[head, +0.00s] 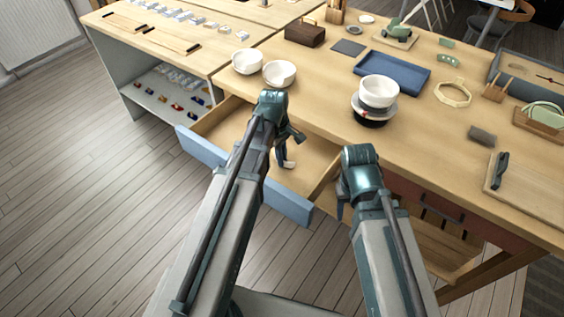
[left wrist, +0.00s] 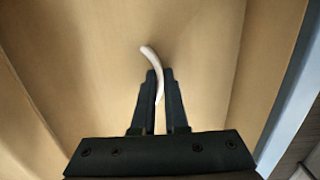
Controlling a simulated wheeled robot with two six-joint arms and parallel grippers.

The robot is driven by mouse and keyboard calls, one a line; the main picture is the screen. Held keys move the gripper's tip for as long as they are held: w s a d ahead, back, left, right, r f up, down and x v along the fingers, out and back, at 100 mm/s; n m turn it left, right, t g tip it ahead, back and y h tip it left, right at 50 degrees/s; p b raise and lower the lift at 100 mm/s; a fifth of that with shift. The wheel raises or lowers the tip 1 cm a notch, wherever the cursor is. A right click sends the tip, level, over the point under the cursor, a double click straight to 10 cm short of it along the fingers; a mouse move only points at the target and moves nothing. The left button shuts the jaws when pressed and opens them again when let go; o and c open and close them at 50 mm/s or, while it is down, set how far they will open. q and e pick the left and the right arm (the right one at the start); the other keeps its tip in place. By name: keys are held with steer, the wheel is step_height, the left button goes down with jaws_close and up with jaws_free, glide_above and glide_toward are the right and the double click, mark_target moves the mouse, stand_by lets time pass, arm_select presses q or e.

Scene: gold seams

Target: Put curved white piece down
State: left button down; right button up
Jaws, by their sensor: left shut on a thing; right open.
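The curved white piece (left wrist: 152,57) is in my left gripper (left wrist: 163,90), seen in the left wrist view. The two fingers are shut on it and its curved end sticks out past the tips. In the head view the white piece (head: 289,165) shows small below my left gripper (head: 282,155), inside the open drawer (head: 195,158). The drawer's wooden floor lies under it; I cannot tell whether the piece touches it. My right gripper (head: 341,205) hangs to the right of the drawer, mostly hidden by its own arm; it is open.
Two white bowls (head: 247,62) stand on the table above the drawer. A white bowl stack (head: 379,92) and a blue tray (head: 393,74) are further right. The drawer's blue front and wooden walls surround my left gripper.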

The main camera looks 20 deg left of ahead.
arm_select(q)
steer(key=shift+f, duration=0.15)
steer(key=c, duration=0.9)
jaws_free()
steer(key=shift+c, duration=0.2)
steer(key=shift+r, duration=0.2)
step_height(320, 180, up, 12)
steer(key=a+p, duration=0.1)
steer(key=p, duration=1.1)
steer(key=s+d+m, duration=0.4)
steer(key=m, duration=0.2)
steer(key=s+d+m+y, duration=0.1)
steer(key=s+d+m, duration=0.3)
steer(key=s+m, duration=0.1)
steer(key=s+d+m+y, duration=0.1)
steer(key=s+d+m, duration=0.3)
steer(key=s+m, duration=0.1)
steer(key=shift+m, duration=0.9)
steer(key=shift+w, duration=0.1)
